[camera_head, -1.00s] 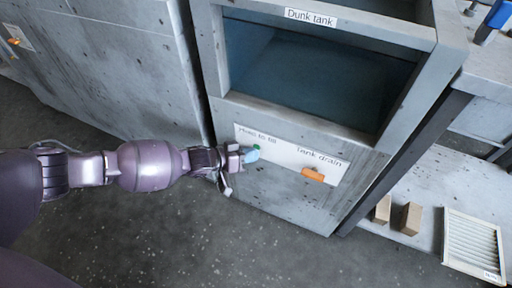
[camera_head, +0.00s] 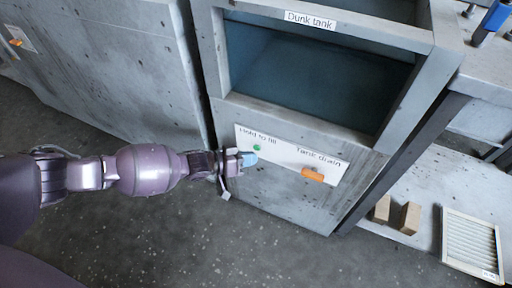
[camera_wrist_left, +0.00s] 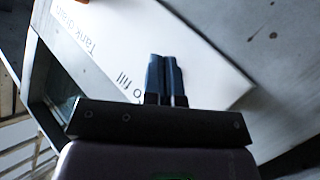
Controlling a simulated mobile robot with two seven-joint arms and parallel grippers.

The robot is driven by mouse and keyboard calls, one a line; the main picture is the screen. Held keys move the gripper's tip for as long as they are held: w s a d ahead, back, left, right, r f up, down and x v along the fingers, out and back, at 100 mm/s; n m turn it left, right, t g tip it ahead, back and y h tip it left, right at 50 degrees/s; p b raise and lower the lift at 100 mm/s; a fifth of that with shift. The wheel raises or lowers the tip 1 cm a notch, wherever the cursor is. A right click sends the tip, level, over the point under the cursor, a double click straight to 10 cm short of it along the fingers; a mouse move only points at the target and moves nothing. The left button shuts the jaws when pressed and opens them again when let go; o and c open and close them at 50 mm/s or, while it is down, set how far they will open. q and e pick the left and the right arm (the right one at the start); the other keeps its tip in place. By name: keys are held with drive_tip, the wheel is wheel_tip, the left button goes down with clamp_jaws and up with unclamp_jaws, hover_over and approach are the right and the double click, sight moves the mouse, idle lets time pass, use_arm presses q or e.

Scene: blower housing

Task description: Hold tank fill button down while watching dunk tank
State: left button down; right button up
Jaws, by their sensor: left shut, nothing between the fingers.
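The dunk tank (camera_head: 418,110) is a grey metal cabinet with an open window and a dark blue interior; I cannot tell a water level. Below the window, a white panel (camera_head: 285,158) carries the round green fill button (camera_head: 257,147) under the words "Hold to fill". My left gripper (camera_head: 250,159) is shut and empty, its pale blue fingertips just below and left of the button, apparently not covering it. In the left wrist view the dark blue fingers (camera_wrist_left: 165,72) lie together over the panel (camera_wrist_left: 150,30); the button is not visible there. My right gripper is not in view.
The orange tank drain handle (camera_head: 313,174) is on the same panel, right of the button. A grey cabinet (camera_head: 110,60) stands at left. At right are a low shelf with brown blocks (camera_head: 410,218), a white louvred grille (camera_head: 471,243) and a blue-handled item (camera_head: 493,20).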

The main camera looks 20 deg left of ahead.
use_arm(q)
drive_tip(key=shift+s, duration=0.15)
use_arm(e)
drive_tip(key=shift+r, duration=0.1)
use_arm(q)
drive_tip(key=s+p, duration=0.2)
drive_tip(key=s, duration=0.3)
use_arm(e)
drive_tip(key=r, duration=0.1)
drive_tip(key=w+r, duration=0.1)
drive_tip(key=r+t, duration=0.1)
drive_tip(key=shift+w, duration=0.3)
use_arm(q)
drive_tip(key=shift+a, duration=0.1)
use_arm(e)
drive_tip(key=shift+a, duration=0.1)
